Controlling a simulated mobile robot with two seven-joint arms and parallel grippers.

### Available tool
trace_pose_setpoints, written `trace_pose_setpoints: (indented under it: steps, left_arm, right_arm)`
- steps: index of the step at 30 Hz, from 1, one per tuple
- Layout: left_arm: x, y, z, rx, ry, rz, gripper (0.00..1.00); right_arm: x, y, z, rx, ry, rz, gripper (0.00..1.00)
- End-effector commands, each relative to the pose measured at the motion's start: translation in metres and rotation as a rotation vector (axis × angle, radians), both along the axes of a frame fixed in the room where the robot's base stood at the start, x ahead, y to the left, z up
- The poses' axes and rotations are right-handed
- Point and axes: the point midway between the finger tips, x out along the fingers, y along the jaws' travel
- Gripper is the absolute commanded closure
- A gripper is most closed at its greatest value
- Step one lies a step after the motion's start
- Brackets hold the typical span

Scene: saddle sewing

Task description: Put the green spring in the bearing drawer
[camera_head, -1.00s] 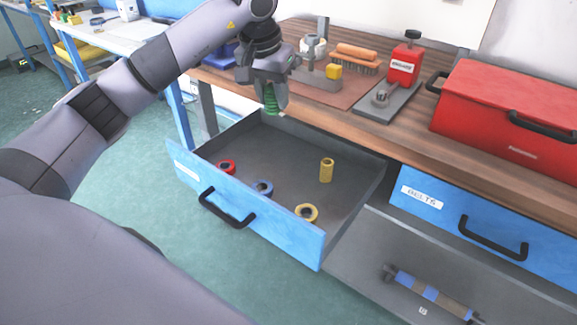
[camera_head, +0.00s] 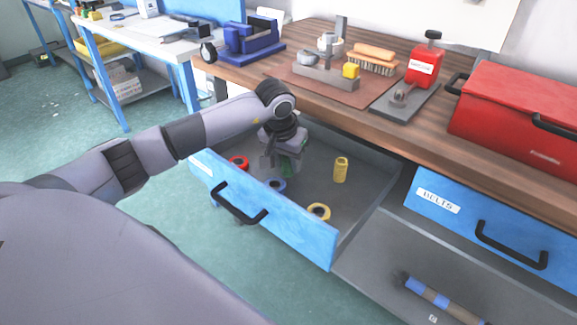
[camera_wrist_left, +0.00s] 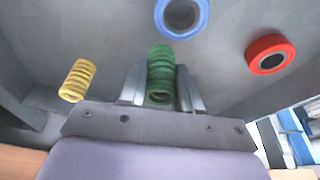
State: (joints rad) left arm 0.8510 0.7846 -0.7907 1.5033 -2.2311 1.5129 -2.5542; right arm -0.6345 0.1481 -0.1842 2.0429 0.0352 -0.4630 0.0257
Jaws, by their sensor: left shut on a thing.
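The green spring (camera_wrist_left: 161,75) is held between the two fingers of my left gripper (camera_wrist_left: 161,88) in the left wrist view. In the head view the left gripper (camera_head: 286,165) is inside the open blue-fronted drawer (camera_head: 290,226), low over its grey floor, with a bit of the green spring (camera_head: 286,168) showing below it. I cannot tell whether the spring touches the floor. The drawer's label is too small to read. My right gripper is not in view.
The drawer holds a red ring (camera_head: 238,162), a blue ring (camera_head: 275,185), a yellow ring (camera_head: 319,211) and an upright yellow spring (camera_head: 341,169). A red toolbox (camera_head: 520,118) stands on the wooden bench (camera_head: 400,135).

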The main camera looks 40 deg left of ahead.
Motion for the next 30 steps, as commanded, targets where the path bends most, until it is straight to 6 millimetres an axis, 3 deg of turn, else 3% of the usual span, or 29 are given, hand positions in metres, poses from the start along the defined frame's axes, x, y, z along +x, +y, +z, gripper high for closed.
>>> trace_pose_setpoints:
  steps: [3, 14, 15, 17, 26, 30]
  left_arm:
    - [0.0, -0.001, -0.017, -0.002, 0.002, 0.0, 1.0]
    - [0.0, 0.0, -0.022, -0.001, -0.001, 0.0, 1.0]
    - [0.0, 0.0, -0.021, -0.001, -0.001, 0.0, 0.57]
    - [0.0, 0.0, -0.02, -0.001, 0.0, 0.0, 0.4]
    - [0.0, 0.0, -0.019, -0.001, 0.0, 0.0, 0.4]
    - [-0.002, 0.0, -0.008, 0.0, -0.003, -0.001, 0.4]
  right_arm:
    - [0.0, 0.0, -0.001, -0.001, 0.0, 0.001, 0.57]
    - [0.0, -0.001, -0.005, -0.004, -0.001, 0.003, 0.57]
    - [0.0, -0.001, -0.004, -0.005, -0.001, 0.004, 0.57]
    - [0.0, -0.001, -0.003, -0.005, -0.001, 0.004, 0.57]
    - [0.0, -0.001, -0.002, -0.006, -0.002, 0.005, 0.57]
    - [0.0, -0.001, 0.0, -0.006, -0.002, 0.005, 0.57]
